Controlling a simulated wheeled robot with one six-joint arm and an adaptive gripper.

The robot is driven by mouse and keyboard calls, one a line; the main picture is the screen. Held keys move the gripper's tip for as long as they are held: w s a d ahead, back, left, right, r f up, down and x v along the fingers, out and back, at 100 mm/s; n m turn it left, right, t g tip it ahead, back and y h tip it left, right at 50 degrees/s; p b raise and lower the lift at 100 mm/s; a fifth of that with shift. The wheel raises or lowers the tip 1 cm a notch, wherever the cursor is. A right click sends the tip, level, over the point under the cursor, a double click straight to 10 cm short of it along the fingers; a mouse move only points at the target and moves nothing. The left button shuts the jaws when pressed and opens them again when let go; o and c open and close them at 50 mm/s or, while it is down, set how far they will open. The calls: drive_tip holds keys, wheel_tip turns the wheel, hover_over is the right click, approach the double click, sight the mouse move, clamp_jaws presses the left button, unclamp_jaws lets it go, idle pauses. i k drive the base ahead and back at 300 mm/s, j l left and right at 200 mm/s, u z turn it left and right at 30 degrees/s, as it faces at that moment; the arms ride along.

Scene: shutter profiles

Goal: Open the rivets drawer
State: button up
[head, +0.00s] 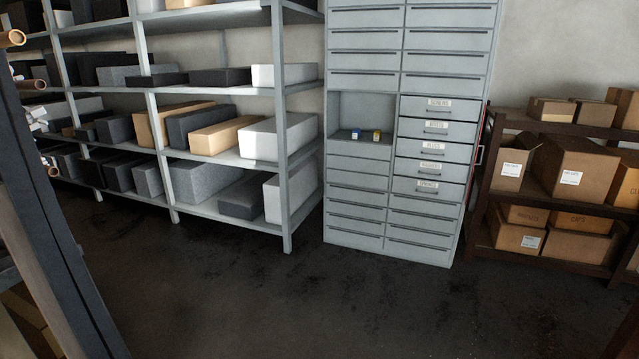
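A tall grey drawer cabinet (360,218) stands against the back wall. Its right column holds several labelled drawers (462,132) at mid height, each with a white label and a dark handle slot. All of them look shut. The labels are too small to read surely, so I cannot tell which one says rivets. My gripper is not in view.
An open niche (360,112) left of the drawers holds small blue and yellow items. A grey shelf rack (288,200) with boxes stands left. A brown rack (480,235) with cartons stands close on the right. The dark floor (300,310) in front is clear.

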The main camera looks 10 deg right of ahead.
sight(454, 130)
drive_tip(key=i+z, duration=0.2)
drive_tip(key=i, duration=0.45)
drive_tip(key=i+z, duration=0.2)
drive_tip(key=i, duration=0.4)
drive_tip(key=i+j+z, duration=0.2)
drive_tip(key=i, duration=0.45)
drive_tip(key=i+l+z, duration=0.15)
drive_tip(key=i+z, duration=0.15)
drive_tip(key=i, duration=0.6)
drive_tip(key=i+z, duration=0.25)
drive_tip(key=i, duration=0.6)
drive_tip(key=i+l+u, duration=0.15)
drive_tip(key=i+l, duration=0.15)
drive_tip(key=i, duration=0.25)
drive_tip(key=i+l+u, duration=0.1)
drive_tip(key=i+l, duration=0.2)
drive_tip(key=i, duration=0.2)
